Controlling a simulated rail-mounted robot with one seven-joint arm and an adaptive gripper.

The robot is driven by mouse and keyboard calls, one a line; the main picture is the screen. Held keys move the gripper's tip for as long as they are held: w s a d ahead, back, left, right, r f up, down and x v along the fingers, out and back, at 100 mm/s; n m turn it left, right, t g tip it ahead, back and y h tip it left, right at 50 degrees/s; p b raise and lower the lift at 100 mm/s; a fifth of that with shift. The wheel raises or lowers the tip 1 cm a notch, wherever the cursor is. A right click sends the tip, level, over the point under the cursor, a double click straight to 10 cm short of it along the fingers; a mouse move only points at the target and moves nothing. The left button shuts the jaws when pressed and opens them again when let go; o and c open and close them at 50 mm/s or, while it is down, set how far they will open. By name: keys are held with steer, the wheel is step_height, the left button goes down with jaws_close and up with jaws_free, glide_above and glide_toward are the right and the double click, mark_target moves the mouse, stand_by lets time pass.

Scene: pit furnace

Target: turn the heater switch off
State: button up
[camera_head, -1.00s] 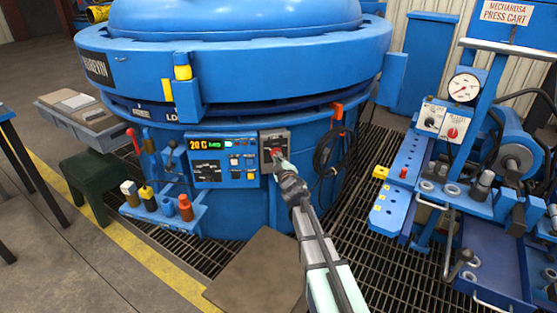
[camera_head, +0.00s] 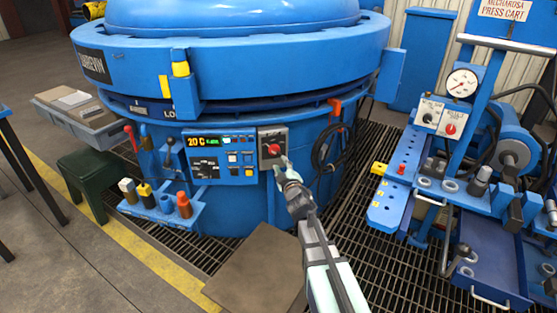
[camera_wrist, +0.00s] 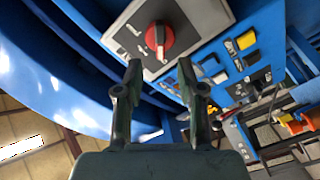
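The heater switch is a round red knob (camera_head: 273,148) on a grey plate at the right end of the furnace's control panel. In the wrist view the knob (camera_wrist: 160,38) has a pale pointer line, and the plate's small markings are too blurred to read. My gripper (camera_head: 281,166) is just below and in front of the knob. In the wrist view its two fingers (camera_wrist: 160,72) are apart and empty, with the knob beyond the gap between their tips. The fingers appear clear of the knob.
The panel's display and buttons (camera_head: 222,157) are left of the switch. A tool shelf (camera_head: 160,212) with several handled tools is lower left. A black cable coil (camera_head: 328,147) hangs to the right. The press cart (camera_head: 440,200) stands at far right.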

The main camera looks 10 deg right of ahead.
steer(key=shift+s+d, duration=0.2)
steer(key=shift+s, duration=2.1)
